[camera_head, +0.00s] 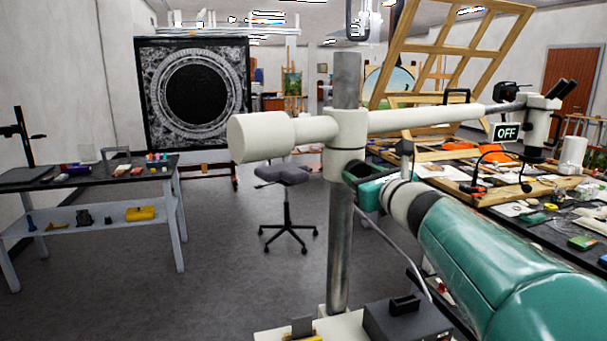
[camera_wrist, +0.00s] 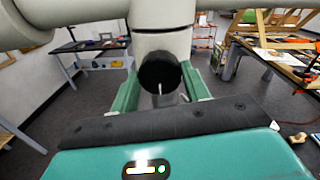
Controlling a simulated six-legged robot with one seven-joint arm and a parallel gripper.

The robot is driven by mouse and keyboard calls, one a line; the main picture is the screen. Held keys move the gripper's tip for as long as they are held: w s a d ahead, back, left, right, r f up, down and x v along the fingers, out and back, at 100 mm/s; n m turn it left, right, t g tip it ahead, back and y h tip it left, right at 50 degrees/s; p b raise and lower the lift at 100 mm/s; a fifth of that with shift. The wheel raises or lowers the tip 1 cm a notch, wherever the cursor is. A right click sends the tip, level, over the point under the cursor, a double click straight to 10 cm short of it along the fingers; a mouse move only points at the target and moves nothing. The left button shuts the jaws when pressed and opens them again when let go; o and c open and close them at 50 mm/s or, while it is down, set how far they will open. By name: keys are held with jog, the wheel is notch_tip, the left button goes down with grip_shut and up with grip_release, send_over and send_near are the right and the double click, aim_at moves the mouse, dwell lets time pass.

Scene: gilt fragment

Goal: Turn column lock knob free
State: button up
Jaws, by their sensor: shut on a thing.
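The column lock knob (camera_wrist: 160,72) is a dark round knob on the white clamp collar (camera_head: 345,142) of the steel column (camera_head: 341,230). My gripper (camera_wrist: 161,88) is shut on the knob, with one green finger on each side of it in the wrist view. In the head view my gripper (camera_head: 366,187) reaches the collar from the right, and its fingers mostly hide the knob. The white horizontal boom (camera_head: 430,118) passes through the collar, with a thick cylinder (camera_head: 258,137) at its left end and a microscope head (camera_head: 540,118) at its right end.
A dark box (camera_head: 405,322) sits on the pale base at the column's foot. A cluttered workbench (camera_head: 580,240) with a wooden frame stands right. A side table (camera_head: 90,178) stands left, and a stool (camera_head: 287,205) behind the column. Floor between them is clear.

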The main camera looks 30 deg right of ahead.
jog(key=shift+n, duration=0.3)
jog(key=n, duration=0.3)
jog(key=shift+n, duration=0.3)
jog(key=n, duration=0.4)
jog(key=shift+n+g, duration=0.3)
jog(key=n, duration=0.4)
jog(key=shift+a+h, duration=0.1)
jog(key=shift+h, duration=0.2)
jog(key=n, duration=0.4)
jog(key=o, duration=1)
